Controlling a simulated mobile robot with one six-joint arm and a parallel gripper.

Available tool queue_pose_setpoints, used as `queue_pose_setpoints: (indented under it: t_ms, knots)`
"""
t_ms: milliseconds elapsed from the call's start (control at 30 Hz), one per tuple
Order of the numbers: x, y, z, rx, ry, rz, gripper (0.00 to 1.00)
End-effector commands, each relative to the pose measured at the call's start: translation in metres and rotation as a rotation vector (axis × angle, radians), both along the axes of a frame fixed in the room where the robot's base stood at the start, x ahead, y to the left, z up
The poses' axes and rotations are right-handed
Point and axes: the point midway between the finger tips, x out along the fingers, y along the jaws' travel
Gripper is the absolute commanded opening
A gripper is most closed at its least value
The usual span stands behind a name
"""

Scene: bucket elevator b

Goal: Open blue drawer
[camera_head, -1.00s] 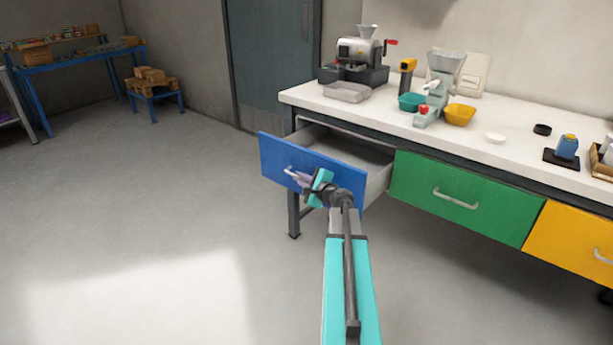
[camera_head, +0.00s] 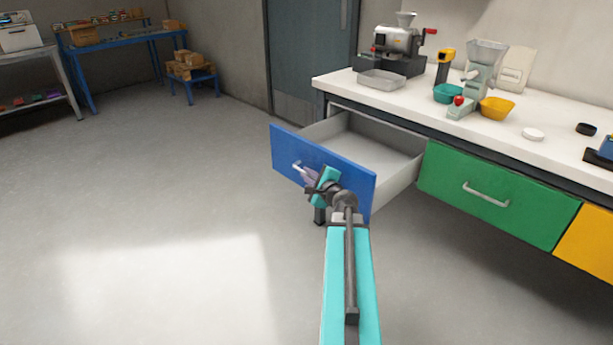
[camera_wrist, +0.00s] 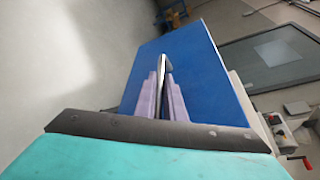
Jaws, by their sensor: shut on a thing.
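The blue drawer (camera_head: 345,178) is at the left end of the workbench, pulled well out, and its grey inside shows empty where I can see it. Its metal handle (camera_head: 298,168) is on the front panel. My gripper (camera_head: 308,176) is at the handle, and in the wrist view its two purple-grey fingers (camera_wrist: 162,92) are shut on the handle (camera_wrist: 163,66) in front of the blue front panel (camera_wrist: 200,75). My wrist hides part of the drawer front in the head view.
A green drawer (camera_head: 500,197) and a yellow drawer (camera_head: 590,240) are shut to the right. The white worktop (camera_head: 420,98) holds a grinder (camera_head: 398,45), a tray, bowls and a dispenser. The floor (camera_head: 150,190) in front and to the left is clear.

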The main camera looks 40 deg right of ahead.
Motion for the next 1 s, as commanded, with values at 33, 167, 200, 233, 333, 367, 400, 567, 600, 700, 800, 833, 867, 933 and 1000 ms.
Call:
queue_pose_setpoints:
  t_ms: [33, 167, 200, 233, 333, 367, 400, 567, 600, 700, 800, 833, 867, 933, 1000]
  knots:
    - [0.000, -0.001, -0.001, 0.000, 0.000, 0.001, 0.00]
    - [-0.001, -0.003, 0.000, 0.001, 0.000, -0.001, 0.00]
    - [-0.001, -0.003, 0.000, 0.002, 0.000, -0.001, 0.00]
    - [-0.002, -0.003, 0.000, 0.002, 0.000, -0.001, 0.14]
    - [-0.002, -0.004, 0.000, 0.001, -0.001, -0.002, 0.17]
    - [-0.002, -0.004, 0.000, 0.001, -0.001, -0.002, 0.17]
    - [-0.002, -0.004, 0.000, 0.001, -0.001, -0.002, 0.17]
    - [-0.002, -0.004, 0.000, 0.001, -0.002, -0.002, 0.17]
    - [-0.003, -0.003, 0.001, 0.001, -0.002, -0.002, 0.17]
    - [-0.005, -0.002, 0.001, 0.001, -0.002, -0.002, 0.17]
    - [-0.010, -0.001, 0.002, 0.001, -0.001, -0.003, 0.17]
    - [-0.012, 0.000, 0.003, 0.001, -0.001, -0.003, 0.17]
    - [-0.014, 0.001, 0.003, 0.001, -0.002, -0.002, 0.17]
    - [-0.019, 0.003, 0.005, 0.001, -0.002, -0.002, 0.17]
    - [-0.025, 0.006, 0.006, 0.001, -0.002, -0.002, 0.17]
